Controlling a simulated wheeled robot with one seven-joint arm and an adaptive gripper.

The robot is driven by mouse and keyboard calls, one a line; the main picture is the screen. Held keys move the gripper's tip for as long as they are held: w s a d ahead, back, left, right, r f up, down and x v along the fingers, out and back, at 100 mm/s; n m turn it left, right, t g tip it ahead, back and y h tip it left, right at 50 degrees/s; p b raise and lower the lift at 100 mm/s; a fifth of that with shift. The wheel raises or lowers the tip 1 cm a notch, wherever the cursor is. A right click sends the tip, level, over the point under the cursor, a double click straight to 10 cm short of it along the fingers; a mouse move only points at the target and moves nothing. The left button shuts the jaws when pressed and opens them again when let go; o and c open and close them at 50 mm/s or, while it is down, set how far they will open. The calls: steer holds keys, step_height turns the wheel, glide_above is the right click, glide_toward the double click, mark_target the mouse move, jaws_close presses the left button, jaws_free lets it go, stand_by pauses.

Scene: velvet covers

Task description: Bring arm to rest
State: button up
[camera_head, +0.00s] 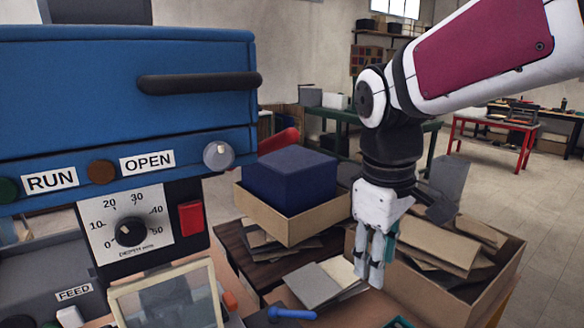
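My arm reaches in from the upper right, with a white link carrying a dark red panel. Its black wrist bends down to my gripper (370,272), which points downward in front of the open cardboard box of flat pieces. The fingers look close together and nothing shows between them. From this angle I cannot tell whether they are open or shut. I cannot tell how far the fingertips are from the box behind them.
A blue machine (110,85) with RUN and OPEN labels and a dial fills the left. A dark blue block (290,180) sits in a cardboard box (305,227). Another box (505,275) holds flat cardboard. A red-framed table (497,127) stands behind; open floor lies right.

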steer(key=s+d+m+t, duration=0.1)
steer(key=s+d+m, duration=0.1)
steer(key=s, duration=0.3)
steer(key=s+d+m+t, duration=0.1)
steer(key=s+d+m, duration=0.1)
steer(key=s, duration=0.3)
steer(key=s+d+m+t+y+p, duration=0.1)
steer(key=s+d+m, duration=0.1)
steer(key=s+m, duration=0.2)
steer(key=shift+s+d+m, duration=0.15)
steer(key=shift+s+m, duration=0.15)
steer(key=shift+s, duration=0.45)
